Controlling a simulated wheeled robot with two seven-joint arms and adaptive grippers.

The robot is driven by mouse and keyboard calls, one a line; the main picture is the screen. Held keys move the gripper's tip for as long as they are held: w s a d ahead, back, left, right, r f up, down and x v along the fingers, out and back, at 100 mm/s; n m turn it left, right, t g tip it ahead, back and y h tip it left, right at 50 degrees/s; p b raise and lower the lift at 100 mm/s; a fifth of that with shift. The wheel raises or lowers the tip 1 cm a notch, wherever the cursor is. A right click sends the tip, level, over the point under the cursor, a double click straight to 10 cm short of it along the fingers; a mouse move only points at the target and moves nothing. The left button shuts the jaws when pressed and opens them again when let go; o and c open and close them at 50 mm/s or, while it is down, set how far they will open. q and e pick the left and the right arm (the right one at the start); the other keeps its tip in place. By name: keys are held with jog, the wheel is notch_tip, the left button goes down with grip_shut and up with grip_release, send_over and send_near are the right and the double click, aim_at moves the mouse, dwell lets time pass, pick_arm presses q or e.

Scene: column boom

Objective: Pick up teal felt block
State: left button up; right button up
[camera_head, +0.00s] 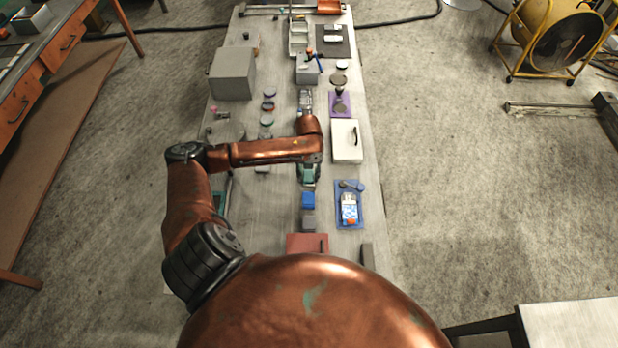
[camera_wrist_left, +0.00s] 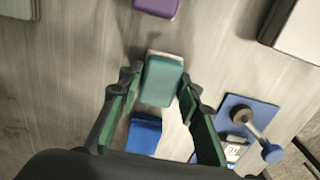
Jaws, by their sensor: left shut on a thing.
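The teal felt block (camera_wrist_left: 163,80) lies between the fingertips of my left gripper (camera_wrist_left: 158,88) in the left wrist view. It has a teal top and a paler side. The gripper's green fingers are closed on its two sides. I cannot tell whether the block is clear of the table. My right gripper is in neither view.
A blue block (camera_head: 308,200) and a grey block (camera_head: 309,223) stand on the near side of the gripper. A blue mat (camera_head: 340,222) with small items and a white lidded box (camera_head: 347,143) lie to the right. A purple block (camera_wrist_left: 157,5) is beyond the fingers.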

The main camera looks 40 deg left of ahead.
pick_arm(q)
jog(key=shift+r, duration=0.1)
jog(key=shift+w+r, duration=0.1)
jog(key=shift+r, duration=0.45)
jog(key=s+d+r, duration=0.2)
jog(key=s+r, duration=0.4)
jog(key=s+d+r, duration=0.2)
jog(key=s+r, duration=0.3)
jog(key=s, duration=0.2)
jog(key=shift+s+d+r, duration=0.15)
jog(key=shift+d+r, duration=0.2)
jog(key=shift+d, duration=0.05)
